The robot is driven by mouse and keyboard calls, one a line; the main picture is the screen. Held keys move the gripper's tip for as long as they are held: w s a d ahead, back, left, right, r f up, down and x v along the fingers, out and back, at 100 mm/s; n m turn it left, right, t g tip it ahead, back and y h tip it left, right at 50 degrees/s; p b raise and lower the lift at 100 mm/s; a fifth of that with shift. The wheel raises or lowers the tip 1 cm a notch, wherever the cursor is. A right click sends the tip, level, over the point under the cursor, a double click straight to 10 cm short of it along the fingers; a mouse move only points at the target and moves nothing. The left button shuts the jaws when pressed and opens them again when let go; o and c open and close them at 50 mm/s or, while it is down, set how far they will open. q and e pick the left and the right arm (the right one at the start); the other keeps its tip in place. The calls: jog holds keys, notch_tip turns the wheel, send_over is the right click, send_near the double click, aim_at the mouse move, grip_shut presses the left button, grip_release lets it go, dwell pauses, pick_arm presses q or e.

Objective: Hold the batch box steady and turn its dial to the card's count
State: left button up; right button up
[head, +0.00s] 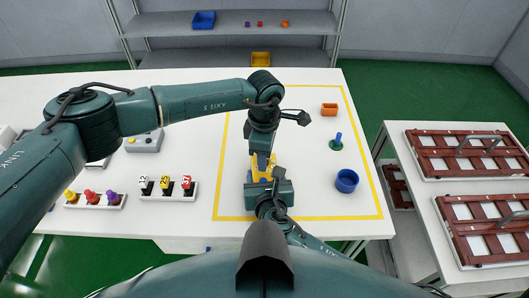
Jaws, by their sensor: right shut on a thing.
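A yellow thing (257,175), which may be the batch box, sits inside the yellow outline on the white table, mostly hidden by my two grippers. No dial face or count card can be made out on it. My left gripper (262,164) reaches down onto it from above; its fingers are too hidden to tell open from shut. My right gripper (270,174) comes from the near side, right against the yellow thing, and is shut on it.
Left on the white table (205,215) are a rack of numbered pieces (168,196), a rack of coloured knobs (95,203) and a grey box (145,142). Red-brown trays (468,153) stand far right.

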pick_arm(q)
notch_tip(320, 180, up, 12)
dwell(0.7)
pick_arm(e)
jog(key=o, duration=0.9)
